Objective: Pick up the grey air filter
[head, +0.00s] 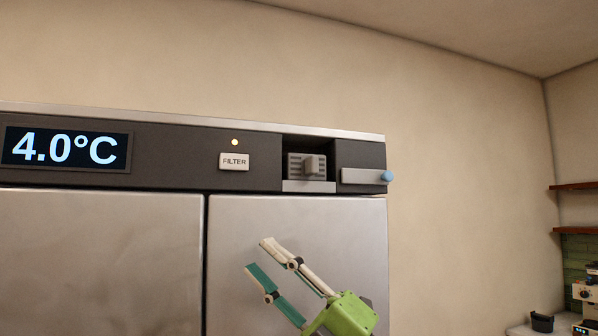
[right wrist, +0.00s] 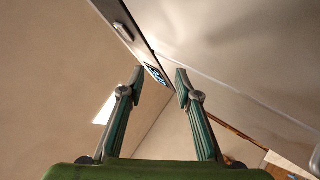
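The grey air filter (head: 308,167) sits in a dark recessed slot in the upper panel of a steel cabinet in the head view. It has slats and a raised grip in its middle. My right gripper (head: 258,256) is below and left of the filter, in front of the right cabinet door, apart from the filter. Its two fingers are spread with nothing between them, as the right wrist view (right wrist: 159,78) also shows. The filter cannot be made out in the right wrist view. My left gripper is not in view.
The panel carries a 4.0°C display (head: 66,148), a FILTER label (head: 234,162) with a small yellow light above it, and a light flap (head: 362,177) with a blue knob (head: 387,176) right of the slot. Two steel doors (head: 100,260) lie below. Shelves (head: 575,186) stand far right.

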